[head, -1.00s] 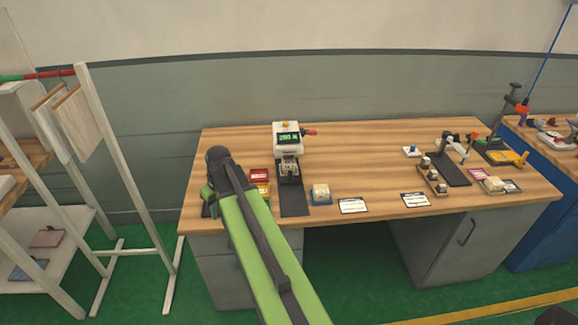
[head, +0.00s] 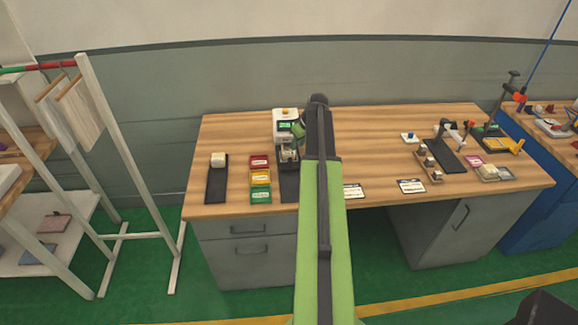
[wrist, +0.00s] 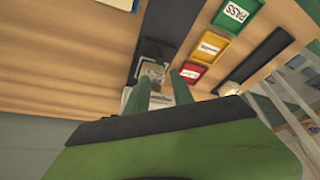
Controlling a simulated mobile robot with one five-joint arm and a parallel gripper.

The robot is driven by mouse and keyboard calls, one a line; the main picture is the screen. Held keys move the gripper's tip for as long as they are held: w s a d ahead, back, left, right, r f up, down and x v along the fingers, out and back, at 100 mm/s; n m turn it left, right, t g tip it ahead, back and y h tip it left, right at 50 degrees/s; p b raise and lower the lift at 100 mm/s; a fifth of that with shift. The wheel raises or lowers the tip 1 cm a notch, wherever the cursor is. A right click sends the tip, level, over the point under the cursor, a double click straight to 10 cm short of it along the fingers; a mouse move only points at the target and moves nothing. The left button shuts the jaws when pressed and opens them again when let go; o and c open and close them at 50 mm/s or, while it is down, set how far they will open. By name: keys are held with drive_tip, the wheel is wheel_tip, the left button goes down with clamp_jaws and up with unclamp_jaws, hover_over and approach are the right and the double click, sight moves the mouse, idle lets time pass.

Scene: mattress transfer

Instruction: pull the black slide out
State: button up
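The black slide (head: 289,187) runs forward from the white tester (head: 281,114) on the wooden desk. A small metal fixture (head: 289,154) sits at its tester end. In the wrist view the slide (wrist: 171,30) runs toward the top, with the fixture (wrist: 153,70) just beyond my fingertips. My gripper (wrist: 161,90) is open, its two green fingers apart on either side of the fixture's line. Nothing shows held, and I cannot tell whether a finger touches. In the head view my arm covers the tester's right side, and my gripper (head: 298,130) shows only partly.
Red (head: 260,161), yellow (head: 260,178) and green (head: 260,195) trays lie left of the slide. Farther left is another black strip (head: 215,188) with a white block (head: 217,160). A blue-edged tray (wrist: 120,3) is partly in the wrist view. Bare desk (head: 375,140) lies to the right.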

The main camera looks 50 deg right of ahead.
sight(290, 159)
drive_tip(key=b+x, duration=1.1)
drive_tip(key=x, duration=0.2)
drive_tip(key=shift+d+f, duration=0.1)
drive_tip(key=shift+f, duration=0.15)
drive_tip(key=shift+r, duration=0.1)
clamp_jaws()
drive_tip(key=shift+s, duration=0.1)
idle(0.4)
